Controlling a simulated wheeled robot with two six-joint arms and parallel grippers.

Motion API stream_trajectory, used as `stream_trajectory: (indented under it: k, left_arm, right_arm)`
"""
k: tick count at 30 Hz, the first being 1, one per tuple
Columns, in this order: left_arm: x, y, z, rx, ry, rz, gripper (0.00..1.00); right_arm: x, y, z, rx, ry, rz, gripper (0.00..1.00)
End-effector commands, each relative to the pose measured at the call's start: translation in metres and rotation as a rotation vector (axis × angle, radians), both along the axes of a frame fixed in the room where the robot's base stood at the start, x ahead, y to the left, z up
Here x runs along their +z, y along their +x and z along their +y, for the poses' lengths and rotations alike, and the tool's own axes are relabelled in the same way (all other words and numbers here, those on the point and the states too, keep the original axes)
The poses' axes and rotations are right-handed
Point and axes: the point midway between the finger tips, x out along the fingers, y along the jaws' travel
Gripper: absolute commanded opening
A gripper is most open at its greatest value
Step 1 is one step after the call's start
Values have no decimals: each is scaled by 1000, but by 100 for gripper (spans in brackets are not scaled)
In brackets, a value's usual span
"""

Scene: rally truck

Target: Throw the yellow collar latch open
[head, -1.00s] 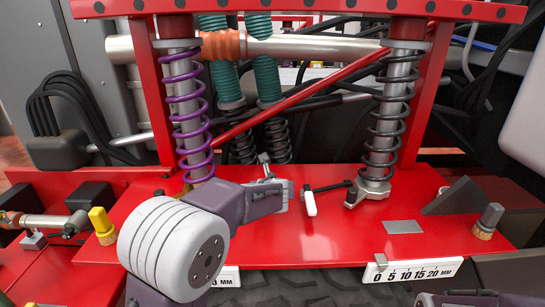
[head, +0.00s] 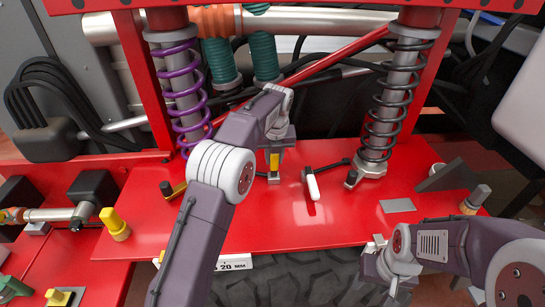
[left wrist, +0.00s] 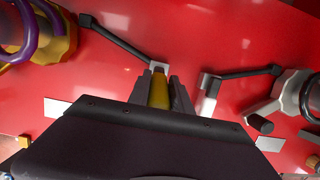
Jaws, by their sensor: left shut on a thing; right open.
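My left gripper (head: 274,168) is shut on the yellow latch handle (head: 274,162), above the red plate between the two springs. In the left wrist view the yellow handle (left wrist: 159,92) sits between the fingers, with a grey block at its far end. A black rod (left wrist: 118,40) runs from there toward the yellow collar (left wrist: 60,42) under the purple spring (head: 184,90). The gripper body hides the near part of the handle. My right gripper (head: 376,258) is open and empty at the plate's front edge, lower right.
A white-handled latch (head: 312,184) stands close right of the left gripper, its black rod running toward the black spring (head: 388,105). A yellow-capped post (head: 115,224) stands left and a grey-capped post (head: 475,199) right. The plate's front middle is bare.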

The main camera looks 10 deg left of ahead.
Motion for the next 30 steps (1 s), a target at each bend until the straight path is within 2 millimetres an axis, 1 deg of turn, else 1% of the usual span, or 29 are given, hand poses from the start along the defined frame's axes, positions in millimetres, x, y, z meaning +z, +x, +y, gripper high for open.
stream_trajectory:
  k: [9,21,22,24,30]
  left_arm:
    - [1,1,1,2,-13,43,0]
    - [2,2,1,3,-14,45,0]
    - [2,2,1,3,-14,45,31]
    - [2,1,1,3,-14,46,47]
    - [1,1,0,2,-14,48,47]
  right_arm:
    - [0,0,0,0,0,0,51]
    - [1,0,0,0,0,0,51]
    - [1,0,0,0,0,0,51]
    - [1,0,0,0,0,0,51]
    - [0,0,0,0,0,0,51]
